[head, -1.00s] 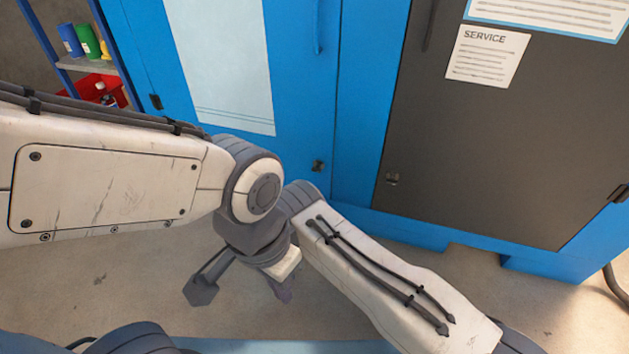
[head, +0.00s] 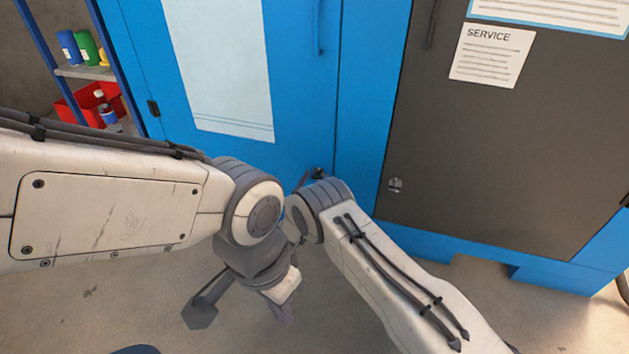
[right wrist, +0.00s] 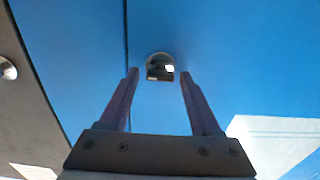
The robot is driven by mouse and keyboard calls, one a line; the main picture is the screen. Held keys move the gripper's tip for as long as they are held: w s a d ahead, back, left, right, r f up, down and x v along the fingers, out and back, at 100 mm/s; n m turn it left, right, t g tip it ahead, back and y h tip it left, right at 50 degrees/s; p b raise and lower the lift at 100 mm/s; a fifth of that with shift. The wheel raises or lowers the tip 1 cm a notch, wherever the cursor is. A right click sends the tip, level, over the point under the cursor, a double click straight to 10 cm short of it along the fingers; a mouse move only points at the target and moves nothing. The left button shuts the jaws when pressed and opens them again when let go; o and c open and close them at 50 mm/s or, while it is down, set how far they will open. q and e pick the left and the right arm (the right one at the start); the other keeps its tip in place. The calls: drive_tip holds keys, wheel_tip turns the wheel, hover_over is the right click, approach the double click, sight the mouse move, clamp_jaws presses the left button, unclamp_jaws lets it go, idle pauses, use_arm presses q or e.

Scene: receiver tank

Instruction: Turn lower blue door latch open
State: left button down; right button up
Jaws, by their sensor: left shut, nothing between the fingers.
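The lower blue door latch (head: 318,173) is a small dark fitting near the bottom right corner of the blue door (head: 300,110). In the right wrist view the latch (right wrist: 160,66) is a rounded metal fitting with a dark centre. My right gripper (right wrist: 159,73) is open and empty, with its fingertips on either side of the latch in that view. I cannot tell how far they are from it. In the head view its fingers are mostly hidden by my right wrist. My left gripper (head: 281,312) is shut and empty, low over the floor.
A dark grey door (head: 500,130) with a latch (head: 395,185) and a service sheet (head: 492,54) is on the right. The blue door has a pale panel (head: 225,70) and a handle (head: 319,30). A shelf (head: 85,72) with containers and a red bin stands at left.

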clamp_jaws()
drive_tip(key=n, duration=0.4)
drive_tip(key=shift+a+n, duration=0.1)
drive_tip(key=shift+n, duration=0.3)
drive_tip(key=n, duration=0.4)
drive_tip(key=shift+f, duration=0.1)
drive_tip(key=shift+a+f+n, duration=0.1)
drive_tip(key=shift+f+n, duration=0.05)
drive_tip(key=shift+n, duration=4.35)
